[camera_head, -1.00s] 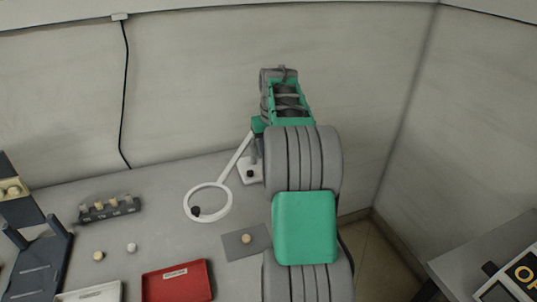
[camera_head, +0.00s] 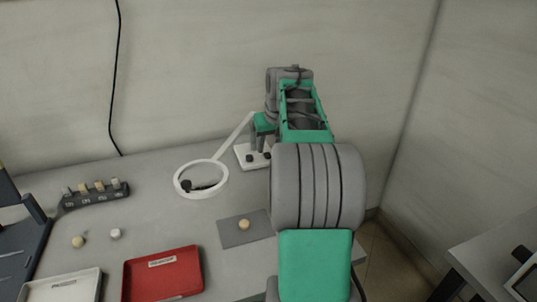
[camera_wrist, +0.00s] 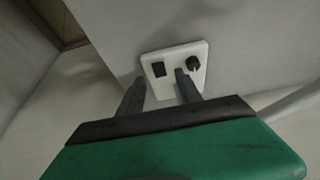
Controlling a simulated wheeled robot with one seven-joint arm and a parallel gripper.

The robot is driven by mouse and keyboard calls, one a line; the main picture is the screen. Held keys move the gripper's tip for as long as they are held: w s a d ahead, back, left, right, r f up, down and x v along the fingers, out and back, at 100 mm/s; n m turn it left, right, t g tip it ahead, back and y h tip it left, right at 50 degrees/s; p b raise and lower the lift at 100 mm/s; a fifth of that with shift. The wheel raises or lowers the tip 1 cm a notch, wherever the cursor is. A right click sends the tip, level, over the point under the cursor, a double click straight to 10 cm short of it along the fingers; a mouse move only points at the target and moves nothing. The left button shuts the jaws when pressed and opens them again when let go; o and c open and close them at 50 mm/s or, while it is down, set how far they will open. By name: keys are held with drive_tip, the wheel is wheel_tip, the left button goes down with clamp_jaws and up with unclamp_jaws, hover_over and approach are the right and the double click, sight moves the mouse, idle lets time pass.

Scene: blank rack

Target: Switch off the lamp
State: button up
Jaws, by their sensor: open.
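The lamp is a white ring (camera_head: 177,190) on a slim white arm (camera_head: 236,134), rising from a white base (camera_head: 241,151) at the back of the table. In the wrist view the base plate (camera_wrist: 176,54) carries a black rocker switch (camera_wrist: 158,69) and a round black knob (camera_wrist: 193,62). My gripper (camera_head: 261,143) is open and empty above the base. In the wrist view its fingertips (camera_wrist: 160,76) are apart; the right one overlaps the plate between switch and knob, and the left one lies left of the plate. I cannot tell if either touches.
A grey mat (camera_head: 232,238) with a small round piece (camera_head: 244,224) lies in front of the lamp. A red tray (camera_head: 190,277), a white tray (camera_head: 45,293) and a dark rack (camera_head: 95,200) with several pieces stand further left. The wall is close behind.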

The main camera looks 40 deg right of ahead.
sight(268, 155)
drive_tip(key=shift+x, duration=1.55)
drive_tip(key=shift+c, duration=0.3)
clamp_jaws()
